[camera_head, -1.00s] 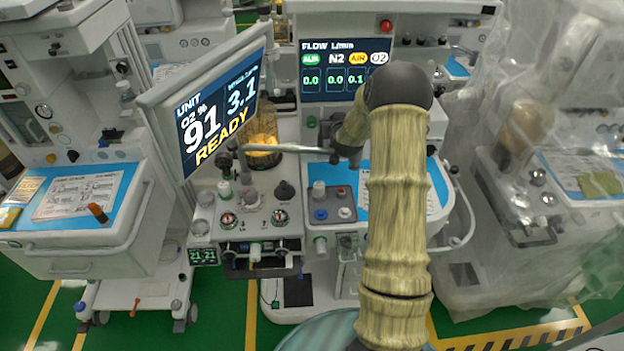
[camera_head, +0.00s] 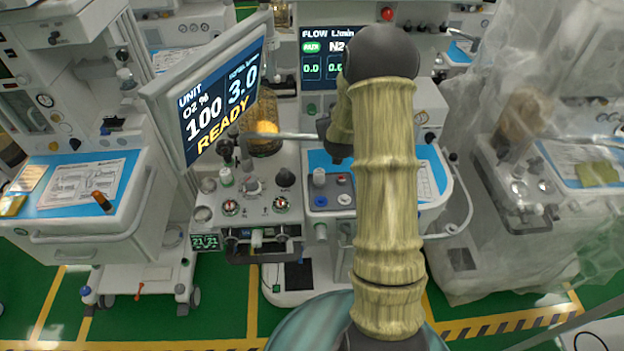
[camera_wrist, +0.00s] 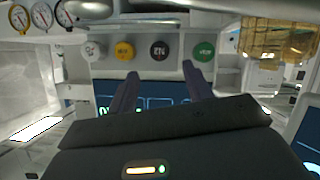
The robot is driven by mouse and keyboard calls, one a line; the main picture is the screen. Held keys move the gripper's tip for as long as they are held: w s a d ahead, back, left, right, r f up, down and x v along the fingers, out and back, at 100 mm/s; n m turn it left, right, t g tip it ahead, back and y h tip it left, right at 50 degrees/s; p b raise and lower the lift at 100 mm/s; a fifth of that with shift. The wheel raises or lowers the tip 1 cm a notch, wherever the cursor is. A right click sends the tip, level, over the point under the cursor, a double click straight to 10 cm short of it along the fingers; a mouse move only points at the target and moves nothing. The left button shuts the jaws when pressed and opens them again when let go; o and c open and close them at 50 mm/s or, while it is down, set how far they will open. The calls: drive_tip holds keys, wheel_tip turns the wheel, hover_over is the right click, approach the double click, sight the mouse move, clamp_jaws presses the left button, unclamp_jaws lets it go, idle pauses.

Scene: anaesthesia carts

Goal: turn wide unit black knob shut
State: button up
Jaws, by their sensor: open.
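The wide unit (camera_head: 300,185) stands in the middle of the head view, with a flow screen (camera_head: 318,68) that my arm partly covers. In the wrist view, which looks upside down, a row of round knobs shows: white (camera_wrist: 91,50), yellow (camera_wrist: 124,51), black with N2 on it (camera_wrist: 159,50) and green (camera_wrist: 204,50). My gripper (camera_wrist: 160,76) is open, its two dark fingers apart. The black knob appears between and beyond the fingertips, with no contact visible.
A tilted monitor (camera_head: 222,100) reading READY stands left of my arm. A thin grey bar (camera_head: 280,136) crosses near my wrist. A cart (camera_head: 95,190) stands left and a plastic-covered unit (camera_head: 530,180) right. In the wrist view, an amber canister (camera_wrist: 280,40) and gauges (camera_wrist: 42,16) flank the knobs.

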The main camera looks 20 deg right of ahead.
drive_tip(key=b+v, duration=0.2)
drive_tip(key=v, duration=0.8)
drive_tip(key=s+a+f+g+y, duration=0.1)
drive_tip(key=s+a+g+y, duration=0.1)
drive_tip(key=s+a, duration=0.3)
drive_tip(key=s+a+f+n+g+y+b, duration=0.1)
drive_tip(key=s+a+f+g+y, duration=0.1)
drive_tip(key=s+a, duration=0.4)
drive_tip(key=shift+f+g, duration=0.15)
drive_tip(key=shift+g, duration=0.65)
drive_tip(key=s+a+g, duration=0.4)
drive_tip(key=s, duration=0.7)
drive_tip(key=shift+y, duration=0.4)
drive_tip(key=shift+s, duration=0.1)
